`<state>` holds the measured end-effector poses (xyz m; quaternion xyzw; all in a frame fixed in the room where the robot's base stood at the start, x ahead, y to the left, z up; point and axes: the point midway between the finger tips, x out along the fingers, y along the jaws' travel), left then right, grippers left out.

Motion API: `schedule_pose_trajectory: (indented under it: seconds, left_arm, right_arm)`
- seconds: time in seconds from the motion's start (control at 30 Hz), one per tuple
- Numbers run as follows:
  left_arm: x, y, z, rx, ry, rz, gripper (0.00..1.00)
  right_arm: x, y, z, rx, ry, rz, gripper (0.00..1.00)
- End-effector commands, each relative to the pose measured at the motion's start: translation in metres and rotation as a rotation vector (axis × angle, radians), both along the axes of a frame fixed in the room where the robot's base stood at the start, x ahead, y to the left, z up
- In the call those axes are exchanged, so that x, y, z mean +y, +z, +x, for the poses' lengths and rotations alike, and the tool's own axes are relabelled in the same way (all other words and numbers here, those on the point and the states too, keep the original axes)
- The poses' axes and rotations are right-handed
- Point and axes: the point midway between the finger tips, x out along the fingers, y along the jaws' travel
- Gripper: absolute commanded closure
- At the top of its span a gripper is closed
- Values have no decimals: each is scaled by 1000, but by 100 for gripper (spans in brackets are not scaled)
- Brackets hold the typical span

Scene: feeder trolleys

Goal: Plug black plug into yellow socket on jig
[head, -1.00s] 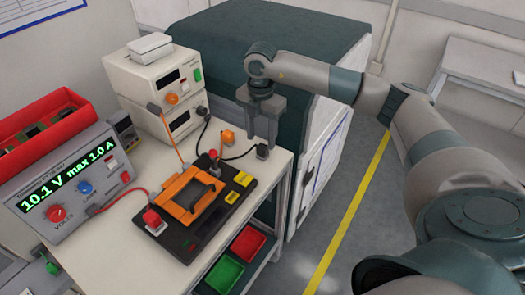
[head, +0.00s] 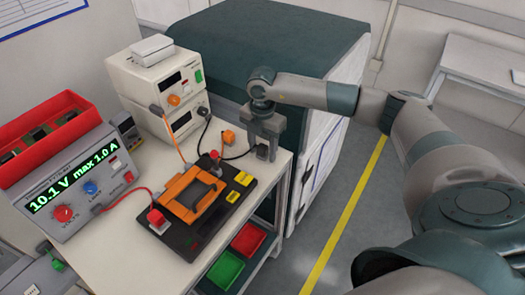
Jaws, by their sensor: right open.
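The black plug (head: 262,152) stands on the trolley top near its right edge, with a black cable running left from it. My right gripper (head: 261,158) points down over it, open, with one finger on each side of the plug; I cannot tell whether they touch it. The jig (head: 190,243) is a dark plate with an orange frame, left of and nearer than the gripper. Two yellow pieces, the upper one (head: 243,178) and the lower one (head: 233,196), sit on its right side; socket openings are too small to make out. My left gripper is out of view.
An orange plug (head: 228,137) stands left of the gripper. A red plug (head: 156,217) sits at the jig's left corner. Red (head: 248,238) and green (head: 225,269) bins are below. A dark green cabinet (head: 235,60) stands behind.

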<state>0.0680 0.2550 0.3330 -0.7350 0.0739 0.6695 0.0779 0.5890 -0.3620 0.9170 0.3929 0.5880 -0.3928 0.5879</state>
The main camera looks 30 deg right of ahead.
Motion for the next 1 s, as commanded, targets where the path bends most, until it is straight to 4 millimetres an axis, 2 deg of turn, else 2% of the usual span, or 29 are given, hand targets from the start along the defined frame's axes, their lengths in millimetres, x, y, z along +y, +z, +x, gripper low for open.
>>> schedule_pose_trajectory:
  seconds: [0.1, 0.27, 0.73, 0.87, 1.0]
  left_arm:
    - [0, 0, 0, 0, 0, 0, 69]
    - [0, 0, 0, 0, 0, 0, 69]
    - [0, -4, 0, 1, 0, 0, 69]
    - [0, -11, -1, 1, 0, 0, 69]
    - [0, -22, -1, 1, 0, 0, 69]
  right_arm:
    - [0, 0, 0, 0, 0, 0, 54]
    - [0, 0, 0, 0, 0, 0, 92]
    - [0, 6, 1, -1, 0, -1, 94]
    - [0, 17, 1, -3, -1, 0, 94]
    - [0, 37, 1, -5, 1, 1, 94]
